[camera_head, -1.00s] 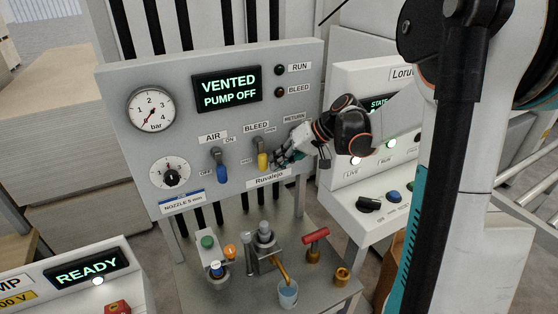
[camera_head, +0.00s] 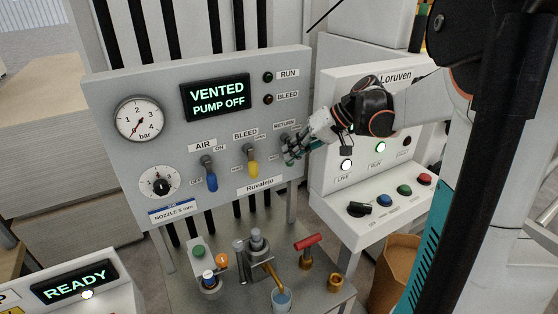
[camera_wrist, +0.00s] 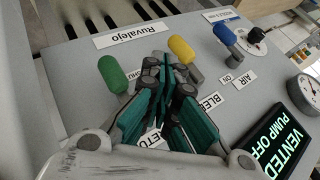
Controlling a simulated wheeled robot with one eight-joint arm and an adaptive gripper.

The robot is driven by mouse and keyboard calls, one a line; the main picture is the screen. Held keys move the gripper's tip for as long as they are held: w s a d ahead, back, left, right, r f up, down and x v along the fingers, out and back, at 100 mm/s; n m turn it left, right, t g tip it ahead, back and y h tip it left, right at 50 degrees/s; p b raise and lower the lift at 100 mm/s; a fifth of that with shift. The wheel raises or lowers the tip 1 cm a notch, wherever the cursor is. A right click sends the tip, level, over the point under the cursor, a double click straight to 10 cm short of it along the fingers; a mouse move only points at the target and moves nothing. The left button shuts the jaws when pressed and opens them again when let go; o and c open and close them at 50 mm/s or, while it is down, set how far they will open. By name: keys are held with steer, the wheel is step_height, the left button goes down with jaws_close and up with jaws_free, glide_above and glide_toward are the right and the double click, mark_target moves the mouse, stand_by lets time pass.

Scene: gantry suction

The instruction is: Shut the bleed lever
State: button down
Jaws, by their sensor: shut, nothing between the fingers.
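The bleed lever (camera_head: 253,168) has a yellow handle that hangs down below the BLEED label on the grey panel. It also shows in the wrist view (camera_wrist: 182,48), beyond my fingertips. My gripper (camera_head: 289,154) is shut and empty, to the right of the bleed lever and in front of the panel near the RETURN label. A gap shows between it and the yellow handle. In the wrist view my gripper (camera_wrist: 167,82) points between the yellow handle and a green one (camera_wrist: 112,73). My gripper hides part of the return lever in the head view.
The blue air lever (camera_head: 211,181) hangs down left of the bleed lever. The display (camera_head: 216,96) reads VENTED, PUMP OFF. The BLEED lamp (camera_head: 268,99) looks dark. A bench (camera_head: 320,290) with fittings juts out below. A Loruven console (camera_head: 340,190) stands close on the right.

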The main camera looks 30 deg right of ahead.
steer(key=shift+v, duration=1.35)
